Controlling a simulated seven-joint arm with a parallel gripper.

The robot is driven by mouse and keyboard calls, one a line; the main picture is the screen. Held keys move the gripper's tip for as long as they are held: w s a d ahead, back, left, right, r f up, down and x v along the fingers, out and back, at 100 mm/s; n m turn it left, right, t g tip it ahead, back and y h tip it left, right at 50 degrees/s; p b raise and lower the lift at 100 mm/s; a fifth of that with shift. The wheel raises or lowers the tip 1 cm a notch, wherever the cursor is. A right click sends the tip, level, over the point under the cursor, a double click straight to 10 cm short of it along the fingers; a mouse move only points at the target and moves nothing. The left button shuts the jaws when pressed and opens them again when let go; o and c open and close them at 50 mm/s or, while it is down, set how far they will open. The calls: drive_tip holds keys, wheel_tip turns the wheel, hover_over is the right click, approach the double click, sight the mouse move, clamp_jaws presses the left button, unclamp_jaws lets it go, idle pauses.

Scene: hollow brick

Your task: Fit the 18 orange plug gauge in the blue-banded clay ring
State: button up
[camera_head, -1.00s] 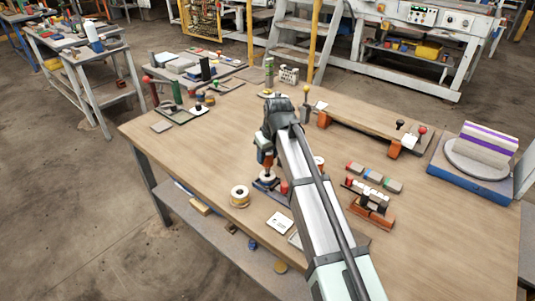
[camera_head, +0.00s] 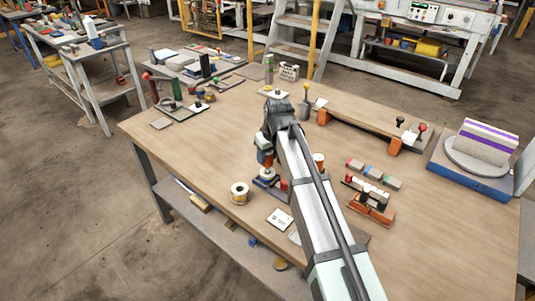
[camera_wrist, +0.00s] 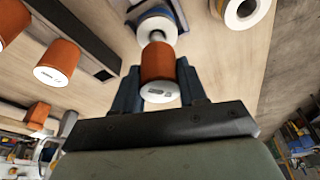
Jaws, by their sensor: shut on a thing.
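My gripper (camera_wrist: 160,85) is shut on an orange plug gauge (camera_wrist: 158,63), gripping its orange handle between dark blue fingers. The printed white end faces the wrist camera; the figure on it is too small to read surely. The gauge's pale far end (camera_wrist: 156,36) meets a whitish ring (camera_wrist: 147,27) in line with it. I cannot tell whether it touches or has entered the bore. The ring sits at a blue block (camera_wrist: 178,12). In the head view the gauge (camera_head: 265,158) is above the ring (camera_head: 267,175), partly hidden by my arm. Its blue band is not clear.
Other orange gauges (camera_wrist: 57,62) stand left in the wrist view. A white card (camera_head: 280,219) lies nearer, and a rack of small parts (camera_head: 370,205) stands right. The table's left front is clear.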

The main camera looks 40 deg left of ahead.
drive_tip(key=shift+f, duration=1.55)
idle(0.7)
drive_tip(key=o, duration=1.2)
drive_tip(key=v, duration=1.3)
drive_tip(key=shift+d+r, duration=0.2)
drive_tip(key=shift+r, duration=0.15)
drive_tip(key=shift+s, duration=0.1)
